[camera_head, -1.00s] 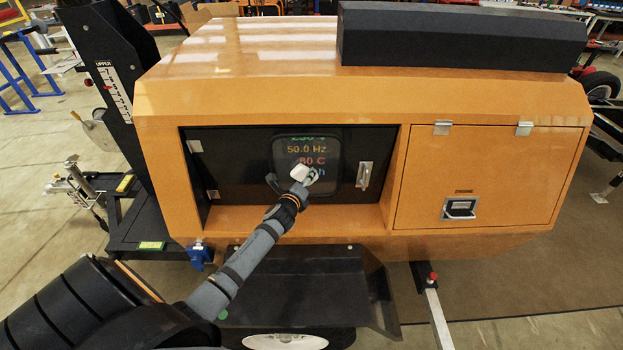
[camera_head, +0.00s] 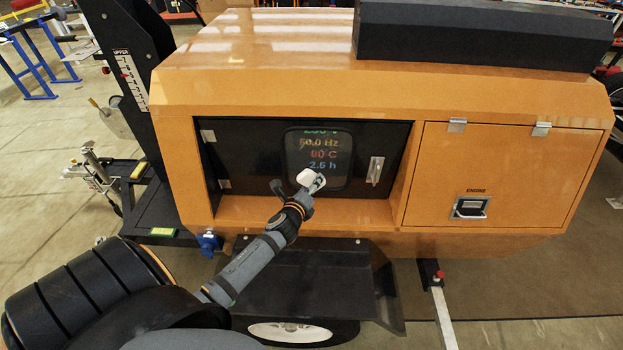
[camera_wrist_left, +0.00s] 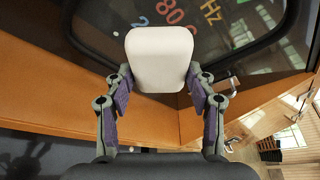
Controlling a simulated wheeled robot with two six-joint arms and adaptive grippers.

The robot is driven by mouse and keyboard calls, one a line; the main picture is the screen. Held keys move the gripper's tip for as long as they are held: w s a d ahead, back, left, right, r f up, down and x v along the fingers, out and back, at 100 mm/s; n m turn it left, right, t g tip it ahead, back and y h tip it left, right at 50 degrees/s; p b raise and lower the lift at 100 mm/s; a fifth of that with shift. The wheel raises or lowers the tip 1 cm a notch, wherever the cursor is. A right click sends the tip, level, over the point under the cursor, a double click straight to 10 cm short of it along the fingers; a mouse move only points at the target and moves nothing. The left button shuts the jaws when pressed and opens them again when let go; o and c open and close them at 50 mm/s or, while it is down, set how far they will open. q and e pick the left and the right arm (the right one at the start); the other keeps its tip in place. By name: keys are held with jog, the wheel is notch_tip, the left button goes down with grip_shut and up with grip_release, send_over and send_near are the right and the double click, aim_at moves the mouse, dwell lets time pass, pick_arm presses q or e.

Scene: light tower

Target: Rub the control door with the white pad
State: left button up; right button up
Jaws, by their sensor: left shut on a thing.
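The black control door (camera_head: 248,165) is set in a recess of the orange machine and is closed. Its display window (camera_head: 320,150) shows green, orange, red and blue readings, and a handle (camera_head: 375,169) sits at its right. My left gripper (camera_head: 297,192) is shut on the white pad (camera_head: 308,178), in front of the window's lower part. In the left wrist view the pad (camera_wrist_left: 160,57) stands between the fingers of the gripper (camera_wrist_left: 160,90), with the window behind it. I cannot tell whether the pad touches the door. My right gripper is not in view.
The recess has an orange lower ledge (camera_head: 345,212). A closed engine door (camera_head: 500,180) lies to the right. A dark fender (camera_head: 310,280) and wheel are below. A black mast (camera_head: 130,60) stands at the left.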

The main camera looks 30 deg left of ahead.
pick_arm(q)
jog(key=shift+s+d, duration=0.1)
jog(key=shift+s, duration=0.1)
jog(key=s, duration=0.1)
jog(key=s+d, duration=0.1)
jog(key=shift+s+d, duration=0.3)
jog(key=shift+w, duration=0.1)
dwell(0.4)
